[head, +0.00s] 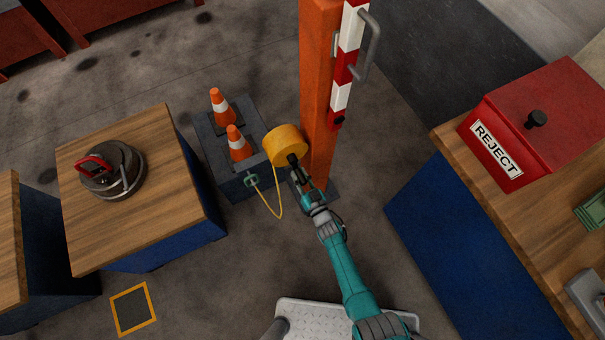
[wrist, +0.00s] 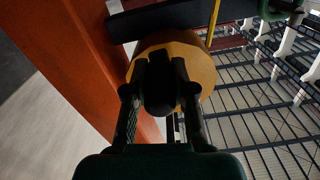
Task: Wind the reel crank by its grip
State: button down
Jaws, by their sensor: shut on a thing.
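The yellow reel (head: 283,143) is mounted beside the orange post (head: 318,90) in the head view. My gripper (head: 297,170) is at the reel's near face, shut on the dark crank grip (head: 292,158). In the wrist view my gripper (wrist: 160,85) has its two fingers on either side of the dark grip (wrist: 160,92), with the yellow reel (wrist: 196,62) behind it. The crank's arm is mostly hidden by the grip and fingers. A yellow cord (head: 280,205) hangs from the reel in a loop to a small green piece (head: 251,180).
Two orange cones (head: 238,143) stand on a grey block left of the reel. A wooden-topped bench (head: 185,190) stands further left. A red REJECT box (head: 540,115) sits on the bench at right. A red-and-white barrier (head: 347,70) is on the post.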

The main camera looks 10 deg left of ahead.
jog(key=shift+s+a+r+m, duration=0.45)
jog(key=shift+a+m, duration=0.3)
jog(key=shift+m, duration=1.3)
jog(key=shift+s+a+r+m, duration=0.45)
jog(key=shift+a+m, duration=0.25)
jog(key=shift+m, duration=1.3)
jog(key=shift+s+a+r+m, duration=0.35)
jog(key=shift+s+a+m, duration=0.3)
jog(key=shift+m, duration=1.4)
jog(key=shift+w+a, duration=0.1)
jog(key=shift+a, duration=0.05)
jog(key=c, duration=1)
grip_release()
jog(key=shift+o, duration=0.2)
jog(key=v, duration=1.2)
